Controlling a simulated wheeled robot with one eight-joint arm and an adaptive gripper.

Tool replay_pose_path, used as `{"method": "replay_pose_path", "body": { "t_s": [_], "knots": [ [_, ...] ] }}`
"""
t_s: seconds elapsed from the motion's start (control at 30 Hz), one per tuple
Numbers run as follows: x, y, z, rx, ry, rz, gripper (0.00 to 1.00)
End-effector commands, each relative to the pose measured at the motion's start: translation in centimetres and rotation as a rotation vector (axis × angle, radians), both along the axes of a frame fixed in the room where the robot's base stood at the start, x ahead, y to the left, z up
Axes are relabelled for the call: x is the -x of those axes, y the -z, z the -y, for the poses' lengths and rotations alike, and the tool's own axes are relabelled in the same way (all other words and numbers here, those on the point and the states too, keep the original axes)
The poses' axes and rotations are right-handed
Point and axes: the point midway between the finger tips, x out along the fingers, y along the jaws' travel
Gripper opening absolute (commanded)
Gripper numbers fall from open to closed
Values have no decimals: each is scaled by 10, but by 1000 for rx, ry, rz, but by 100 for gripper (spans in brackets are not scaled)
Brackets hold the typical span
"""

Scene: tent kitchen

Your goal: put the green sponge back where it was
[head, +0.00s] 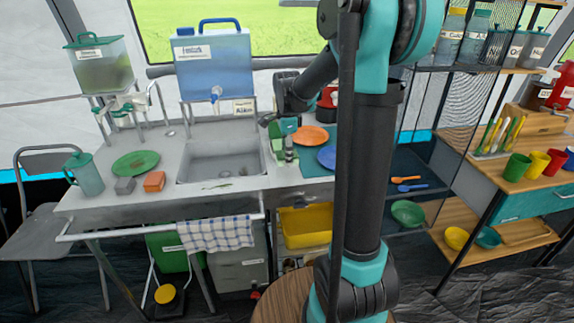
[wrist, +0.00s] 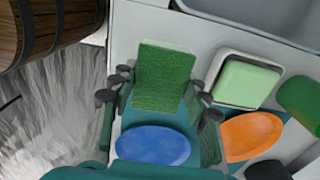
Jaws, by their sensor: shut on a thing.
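The green sponge (wrist: 166,72) stands out between the fingers of my gripper (wrist: 161,88) in the wrist view, and the gripper is shut on it. The sponge appears held above the counter, over its front edge, though the exact height is hard to tell. In the head view my gripper (head: 288,146) hangs just right of the sink, and the sponge is too small there to make out clearly. A light green block in a pale dish (wrist: 242,80) lies right of the gripper in the wrist view.
A blue plate (head: 327,157) and an orange plate (head: 311,137) lie right of the gripper. The sink (head: 222,160) is to the left. An orange block (head: 154,181), a grey block (head: 124,185) and a green plate (head: 135,163) lie on the left counter.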

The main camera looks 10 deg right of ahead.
Motion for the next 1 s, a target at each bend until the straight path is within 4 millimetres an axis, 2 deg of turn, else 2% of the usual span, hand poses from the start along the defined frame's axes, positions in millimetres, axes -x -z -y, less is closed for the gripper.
{"method": "replay_pose_path", "body": {
  "t_s": [0.33, 0.77, 0.8, 0.93, 1.0],
  "knots": [
    [0, 37, 0, 0, 0, 0, 19],
    [0, 44, 0, 0, 0, 0, 19],
    [0, 44, 0, 0, 0, 0, 50],
    [0, 44, 0, 0, 0, 0, 66],
    [0, 44, 0, 0, 0, 0, 67]
  ]
}}
